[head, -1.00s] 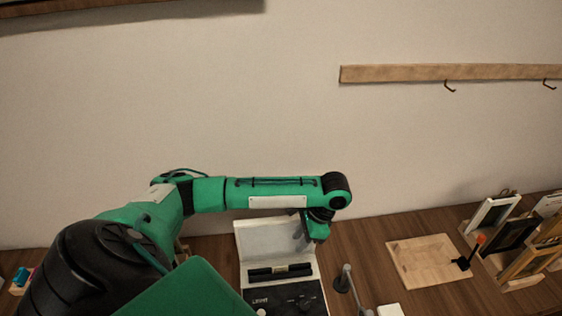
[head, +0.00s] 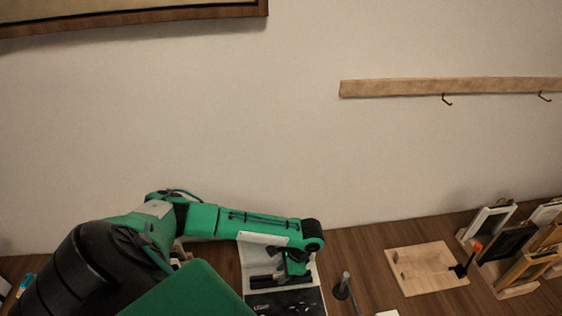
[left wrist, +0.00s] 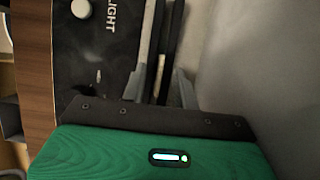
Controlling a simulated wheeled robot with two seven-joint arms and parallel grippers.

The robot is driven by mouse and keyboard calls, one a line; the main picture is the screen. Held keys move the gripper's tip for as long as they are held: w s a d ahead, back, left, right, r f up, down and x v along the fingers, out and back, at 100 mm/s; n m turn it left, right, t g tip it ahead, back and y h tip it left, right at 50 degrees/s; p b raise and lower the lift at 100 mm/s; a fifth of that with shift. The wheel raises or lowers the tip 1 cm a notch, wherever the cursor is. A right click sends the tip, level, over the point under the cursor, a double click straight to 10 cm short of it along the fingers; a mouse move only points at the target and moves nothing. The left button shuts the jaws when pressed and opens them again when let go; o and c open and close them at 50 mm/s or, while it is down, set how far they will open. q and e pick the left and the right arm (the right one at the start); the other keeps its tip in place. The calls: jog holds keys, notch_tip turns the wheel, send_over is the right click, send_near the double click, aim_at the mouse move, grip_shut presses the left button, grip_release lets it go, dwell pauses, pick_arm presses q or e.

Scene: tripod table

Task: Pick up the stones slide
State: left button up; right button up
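No slide that I can identify as the stones slide is legible in these views. A black light box (head: 283,301) with a raised pale lid (head: 252,257) stands on the table. A dark slotted holder (head: 262,282) lies across it, and my left gripper (head: 294,268) partly covers it. In the left wrist view, the two fingers of my left gripper (left wrist: 160,88) are apart, one on each side of the dark bars of the holder (left wrist: 155,45). I cannot tell whether they touch anything. My right gripper is not in view.
A metal post (head: 344,284) stands right of the light box. A wooden board (head: 425,270) has a small black and orange item (head: 463,268) at its edge. Frames stand in a wooden rack (head: 517,291) at far right. Wooden table (head: 360,245) is bare behind the post.

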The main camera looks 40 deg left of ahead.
pick_arm(q)
grip_shut()
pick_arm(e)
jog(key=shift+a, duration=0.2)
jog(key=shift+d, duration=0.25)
